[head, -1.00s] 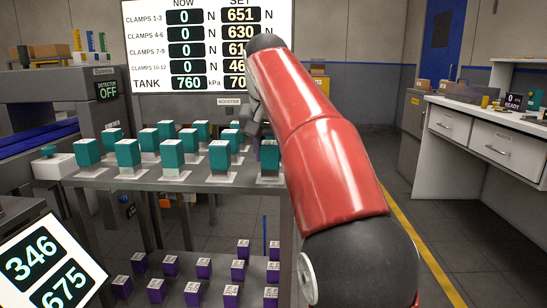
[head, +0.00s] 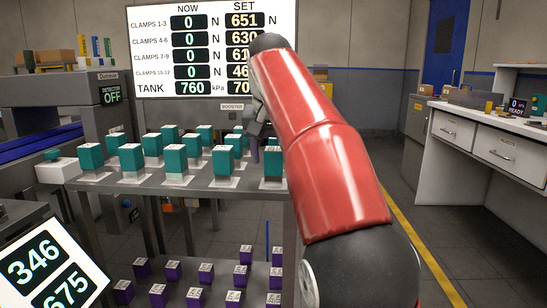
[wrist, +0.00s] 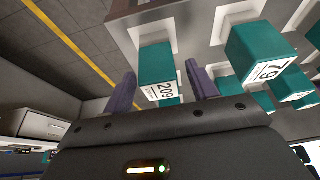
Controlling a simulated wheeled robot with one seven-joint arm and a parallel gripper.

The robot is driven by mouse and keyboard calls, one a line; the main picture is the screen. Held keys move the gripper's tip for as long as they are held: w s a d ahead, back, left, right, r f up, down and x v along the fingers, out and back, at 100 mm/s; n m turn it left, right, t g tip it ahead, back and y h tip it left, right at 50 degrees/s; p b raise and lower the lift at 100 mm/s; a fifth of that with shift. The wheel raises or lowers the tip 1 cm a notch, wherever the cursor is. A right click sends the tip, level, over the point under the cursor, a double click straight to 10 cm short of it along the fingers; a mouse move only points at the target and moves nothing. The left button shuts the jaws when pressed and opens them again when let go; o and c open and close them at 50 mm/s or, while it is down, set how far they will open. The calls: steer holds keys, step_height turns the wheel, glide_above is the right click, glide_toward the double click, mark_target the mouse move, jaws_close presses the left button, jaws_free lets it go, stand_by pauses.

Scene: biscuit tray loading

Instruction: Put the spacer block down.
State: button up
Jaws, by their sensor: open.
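Teal blocks stand upright on white pads on the grey table. One teal block, labelled 209 (wrist: 157,65), is between my gripper's (wrist: 160,70) two purple-grey fingers in the wrist view, with a narrow gap on each side. My gripper is open. In the head view my gripper (head: 255,145) is at the table's right end, largely hidden by my red arm, with one finger beside the front right teal block (head: 272,163). No block is seen lifted. I cannot tell from its look which block is the spacer.
Another teal block, labelled 79 (wrist: 258,50), stands close to the right in the wrist view. Several purple blocks (head: 158,293) sit on the lower shelf. A white bench (head: 480,125) is at the right, with open floor before it.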

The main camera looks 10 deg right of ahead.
steer(key=p+v, duration=0.2)
steer(key=v, duration=0.4)
steer(key=shift+s+r, duration=0.25)
steer(key=shift+s, duration=0.05)
steer(key=s+d+f+n+y, duration=0.1)
steer(key=s+d+f, duration=0.1)
steer(key=s+f, duration=0.5)
steer(key=s, duration=0.3)
steer(key=shift+f+n+t, duration=0.3)
steer(key=shift+f+n, duration=0.05)
steer(key=shift+n, duration=0.05)
steer(key=shift+o, duration=0.4)
steer(key=s+f+n, duration=0.1)
steer(key=s+f, duration=0.6)
steer(key=f, duration=0.3)
steer(key=s+a+f, duration=0.1)
steer(key=s+f, duration=0.7)
steer(key=f, duration=0.2)
steer(key=shift+s+f+n+t, duration=0.25)
steer(key=shift+n+t, duration=0.15)
steer(key=shift+s+f, duration=0.1)
steer(key=shift+f, duration=0.15)
